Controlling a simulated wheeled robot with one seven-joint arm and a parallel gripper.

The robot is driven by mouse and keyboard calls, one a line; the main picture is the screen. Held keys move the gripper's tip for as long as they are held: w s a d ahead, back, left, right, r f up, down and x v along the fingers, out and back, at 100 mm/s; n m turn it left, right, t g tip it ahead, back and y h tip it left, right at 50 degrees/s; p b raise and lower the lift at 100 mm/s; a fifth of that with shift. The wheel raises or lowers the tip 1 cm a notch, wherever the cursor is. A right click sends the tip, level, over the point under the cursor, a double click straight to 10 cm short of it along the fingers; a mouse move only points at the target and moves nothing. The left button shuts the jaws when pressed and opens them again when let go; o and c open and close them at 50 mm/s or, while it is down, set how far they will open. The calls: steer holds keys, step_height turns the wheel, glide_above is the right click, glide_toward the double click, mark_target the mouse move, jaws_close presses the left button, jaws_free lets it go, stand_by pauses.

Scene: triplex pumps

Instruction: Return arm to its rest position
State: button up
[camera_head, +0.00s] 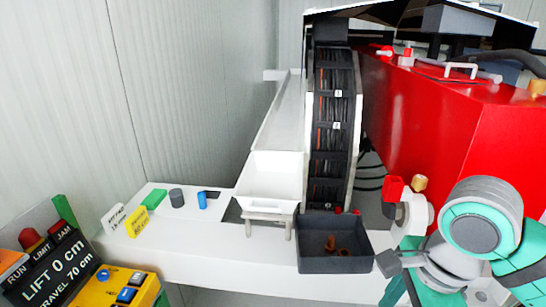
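My arm, teal and grey, is folded at the lower right of the head view. A dark grey part at its left end (390,262), which looks like my gripper, is beside the right edge of a black tray (335,264). Its fingers cannot be made out, so I cannot tell whether it is open or shut, or whether it holds anything. Several small brown pieces (333,245) lie in the tray.
A white chute (270,178) stands left of a tall dark conveyor (333,120). A big red machine (430,120) fills the right, with a red-capped fitting (393,188) near my arm. A control panel (45,262) and yellow button box (118,287) are at lower left. The white bench's front is mostly clear.

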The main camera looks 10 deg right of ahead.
steer(key=w+a+f+n+t+y, duration=0.2)
steer(key=w+a+n+t+y, duration=0.5)
steer(key=w+a+t, duration=1.25)
steer(key=s+a+f+g+h, duration=0.1)
steer(key=s+a+f+h, duration=0.2)
steer(key=f, duration=0.5)
steer(key=s+a+f+g+h, duration=0.1)
steer(key=s+f+h, duration=0.2)
steer(key=s+f, duration=0.3)
steer(key=s+a+f+g+h, duration=0.2)
steer(key=s+f, duration=0.1)
steer(key=f, duration=0.6)
steer(key=s+d+f+n, duration=0.1)
steer(key=s+n, duration=0.5)
steer(key=s, duration=0.6)
steer(key=s+f+n+g, duration=0.1)
steer(key=s+f+n, duration=0.2)
steer(key=s+n, duration=0.4)
steer(key=s, duration=0.4)
steer(key=shift+s+d+f, duration=0.3)
steer(key=shift+s+d, duration=0.05)
steer(key=shift+s, duration=0.05)
